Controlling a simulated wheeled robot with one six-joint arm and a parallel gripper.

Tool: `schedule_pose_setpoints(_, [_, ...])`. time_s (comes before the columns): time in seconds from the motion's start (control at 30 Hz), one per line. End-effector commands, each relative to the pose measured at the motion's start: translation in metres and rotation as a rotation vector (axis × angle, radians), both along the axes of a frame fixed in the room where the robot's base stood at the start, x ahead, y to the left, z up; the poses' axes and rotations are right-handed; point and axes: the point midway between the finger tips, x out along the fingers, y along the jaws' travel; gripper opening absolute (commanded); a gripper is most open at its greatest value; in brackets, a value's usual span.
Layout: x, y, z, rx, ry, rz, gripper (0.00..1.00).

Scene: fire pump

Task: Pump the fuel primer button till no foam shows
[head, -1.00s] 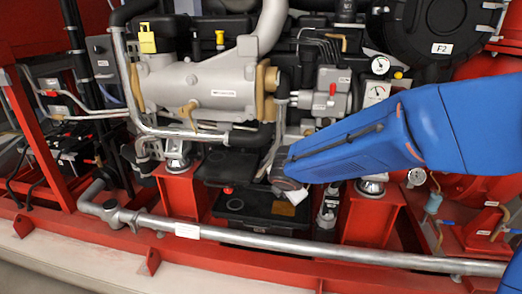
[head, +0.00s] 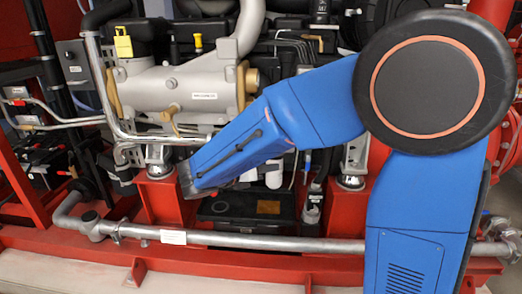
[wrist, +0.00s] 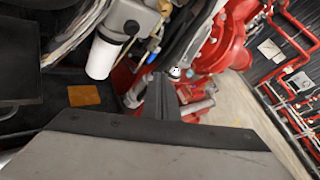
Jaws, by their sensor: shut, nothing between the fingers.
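My gripper (wrist: 163,95) shows in the wrist view as dark fingers pressed together, with nothing between them. It points past the engine's lower side. A white cylinder like a filter (wrist: 103,58) hangs under a grey housing (wrist: 130,18), to the left of the fingers and apart from them. In the head view a white cylinder (head: 274,178) shows just below my blue arm. I cannot make out the fuel primer button or any foam in either view.
The grey engine cylinder (head: 175,88) stands upper left. A steel pipe (head: 240,240) runs along the red base frame (head: 90,258). A black box (head: 243,208) sits under the engine. In the wrist view, red pump casing (wrist: 222,45) and open floor (wrist: 235,95) lie to the right.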

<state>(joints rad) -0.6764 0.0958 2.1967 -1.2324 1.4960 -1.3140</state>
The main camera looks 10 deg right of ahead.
Motion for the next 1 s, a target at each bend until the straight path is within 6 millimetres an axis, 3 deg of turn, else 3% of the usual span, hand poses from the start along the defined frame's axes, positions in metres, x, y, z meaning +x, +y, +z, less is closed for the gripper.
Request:
schedule_pose_setpoints(0.47, [0.003, -0.002, 0.001, -0.004, 0.001, -0.002, 0.00])
schedule_pose_setpoints(1.0, [0.059, -0.020, 0.000, -0.004, 0.001, -0.003, 0.00])
